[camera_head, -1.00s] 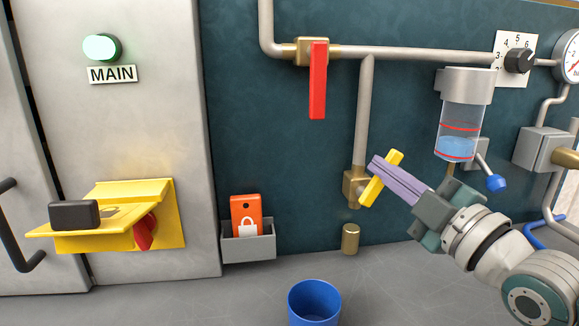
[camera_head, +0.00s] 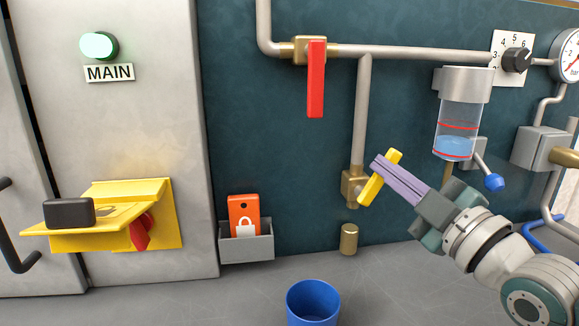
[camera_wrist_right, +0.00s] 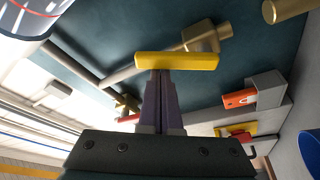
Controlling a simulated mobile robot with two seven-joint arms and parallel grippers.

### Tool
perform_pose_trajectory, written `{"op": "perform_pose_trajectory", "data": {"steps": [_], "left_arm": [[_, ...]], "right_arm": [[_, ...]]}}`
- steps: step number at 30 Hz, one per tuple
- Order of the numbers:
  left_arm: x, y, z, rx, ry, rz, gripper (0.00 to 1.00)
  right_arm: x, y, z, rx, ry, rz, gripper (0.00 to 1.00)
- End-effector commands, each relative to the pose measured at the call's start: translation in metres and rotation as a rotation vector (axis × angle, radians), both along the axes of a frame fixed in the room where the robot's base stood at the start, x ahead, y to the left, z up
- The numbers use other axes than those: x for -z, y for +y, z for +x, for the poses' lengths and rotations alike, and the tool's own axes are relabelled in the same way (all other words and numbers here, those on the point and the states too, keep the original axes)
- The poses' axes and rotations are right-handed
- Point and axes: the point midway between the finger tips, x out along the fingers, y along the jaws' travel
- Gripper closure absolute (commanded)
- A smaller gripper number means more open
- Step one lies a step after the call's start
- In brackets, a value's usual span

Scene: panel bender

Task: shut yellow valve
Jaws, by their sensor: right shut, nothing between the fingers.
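The yellow valve handle (camera_head: 380,178) sits on a brass valve body (camera_head: 352,187) at the lower end of the vertical pipe. The handle is tilted, its upper end leaning to the right. My right gripper (camera_head: 376,164) is shut and empty, its purple fingertips at the handle's middle in the head view. In the right wrist view the yellow handle (camera_wrist_right: 177,62) lies across just beyond the fingertips (camera_wrist_right: 160,74). They look touching or nearly so; I cannot tell which. My left gripper is not in view.
A red handle (camera_head: 316,80) hangs down from the upper pipe. A clear filter bowl (camera_head: 457,130) and a blue-knobbed lever (camera_head: 493,182) are right of the yellow handle. A grey holder (camera_head: 246,246) with an orange tag and a blue bin (camera_head: 313,303) are lower left.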

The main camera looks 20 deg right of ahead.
Motion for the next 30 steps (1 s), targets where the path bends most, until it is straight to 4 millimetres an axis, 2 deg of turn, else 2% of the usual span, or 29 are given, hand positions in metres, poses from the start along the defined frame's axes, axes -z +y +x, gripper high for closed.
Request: {"op": "perform_pose_trajectory", "data": {"steps": [11, 30], "left_arm": [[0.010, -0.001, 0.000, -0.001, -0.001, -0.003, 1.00], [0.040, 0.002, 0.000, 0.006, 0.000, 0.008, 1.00]], "right_arm": [[0.005, -0.007, -0.002, 0.002, -0.030, 0.130, 1.00], [0.026, -0.030, -0.007, 0.002, -0.165, 0.684, 1.00]]}}
